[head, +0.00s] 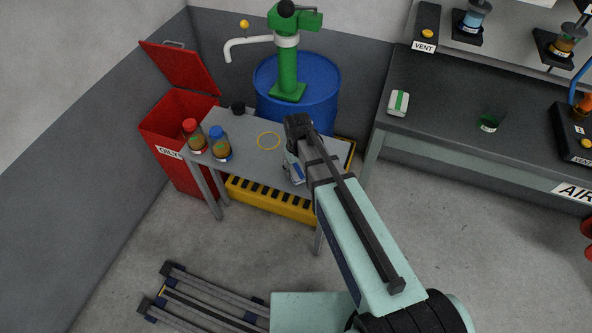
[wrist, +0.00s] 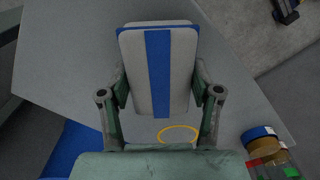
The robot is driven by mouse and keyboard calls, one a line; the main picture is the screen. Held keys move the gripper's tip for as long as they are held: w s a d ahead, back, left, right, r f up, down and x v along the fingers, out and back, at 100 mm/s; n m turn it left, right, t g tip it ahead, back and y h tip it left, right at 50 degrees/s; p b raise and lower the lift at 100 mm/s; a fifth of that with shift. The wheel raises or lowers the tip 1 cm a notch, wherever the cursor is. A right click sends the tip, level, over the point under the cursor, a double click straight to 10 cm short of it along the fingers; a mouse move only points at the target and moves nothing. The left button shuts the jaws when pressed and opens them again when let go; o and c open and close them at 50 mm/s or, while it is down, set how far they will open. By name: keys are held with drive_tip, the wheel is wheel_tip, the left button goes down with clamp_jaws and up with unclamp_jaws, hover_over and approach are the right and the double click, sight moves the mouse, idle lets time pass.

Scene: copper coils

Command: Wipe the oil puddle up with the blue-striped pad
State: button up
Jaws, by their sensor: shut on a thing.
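My gripper (wrist: 160,92) is shut on the blue-striped pad (wrist: 157,62), a pale grey block with a blue stripe down its middle. The fingers press its two long sides. In the head view the pad (head: 292,170) shows beside my gripper (head: 295,160), over the right part of the small grey table; whether it touches the top I cannot tell. A thin yellow ring (head: 268,133) lies on the tabletop, left of the gripper; it also shows in the wrist view (wrist: 178,127). I cannot make out an oil puddle; the pad and arm hide part of the table.
Red-capped (head: 194,138) and blue-capped (head: 219,146) bottles stand at the table's left, beside an open red bin (head: 165,125). A blue drum (head: 330,85) with a green pump (head: 287,70) stands behind. A green-striped pad (head: 399,103) lies on the right bench (head: 440,110).

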drive_tip(key=shift+r+p, duration=1.7)
drive_tip(key=shift+r, duration=1.3)
